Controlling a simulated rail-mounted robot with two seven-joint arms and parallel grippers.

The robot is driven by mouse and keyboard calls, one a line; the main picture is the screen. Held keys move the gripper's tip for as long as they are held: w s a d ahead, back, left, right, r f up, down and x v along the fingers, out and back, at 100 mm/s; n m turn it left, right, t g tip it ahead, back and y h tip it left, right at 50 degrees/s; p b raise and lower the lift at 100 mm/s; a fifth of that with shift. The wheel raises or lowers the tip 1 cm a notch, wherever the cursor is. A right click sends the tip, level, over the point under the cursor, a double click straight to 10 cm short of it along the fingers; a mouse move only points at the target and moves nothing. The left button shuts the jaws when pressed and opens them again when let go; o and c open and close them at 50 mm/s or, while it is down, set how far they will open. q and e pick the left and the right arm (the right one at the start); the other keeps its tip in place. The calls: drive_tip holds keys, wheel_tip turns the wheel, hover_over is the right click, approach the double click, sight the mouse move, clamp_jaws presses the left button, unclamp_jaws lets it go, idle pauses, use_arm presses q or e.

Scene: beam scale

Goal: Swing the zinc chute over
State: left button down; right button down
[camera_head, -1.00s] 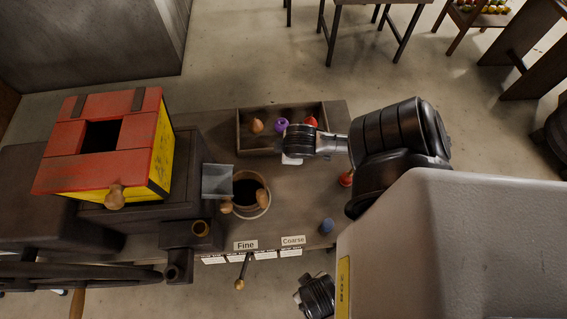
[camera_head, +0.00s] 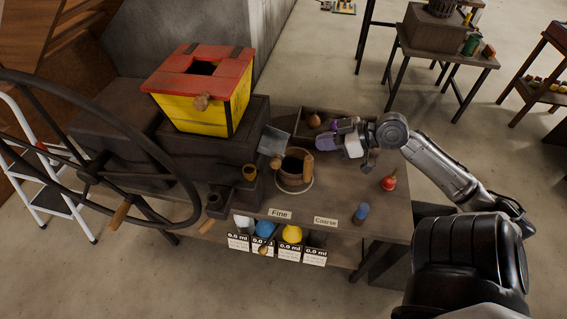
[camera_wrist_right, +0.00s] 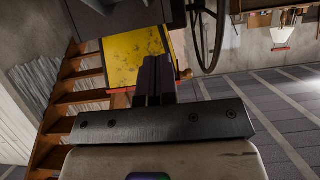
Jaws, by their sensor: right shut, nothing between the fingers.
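The zinc chute (camera_head: 273,140) is a small grey metal plate in the head view. It sits at the right side of the dark mill block, above and left of the wooden tub (camera_head: 293,172). My right gripper (camera_head: 322,144) is shut and empty, over the bench to the right of the chute and apart from it, with its fingers towards the left. In the right wrist view its closed fingers (camera_wrist_right: 154,78) show in front of the yellow hopper. My left gripper is in neither view now.
The red and yellow hopper (camera_head: 202,90) stands on the mill, with a big handwheel (camera_head: 120,130) at left. A wooden tray (camera_head: 301,136) lies behind my right gripper.

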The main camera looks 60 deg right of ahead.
drive_tip(key=w+a+f+b, duration=0.2)
drive_tip(key=w+a+f, duration=0.1)
drive_tip(key=w+f, duration=0.5)
drive_tip(key=shift+w+f, duration=0.25)
drive_tip(key=shift+w, duration=0.65)
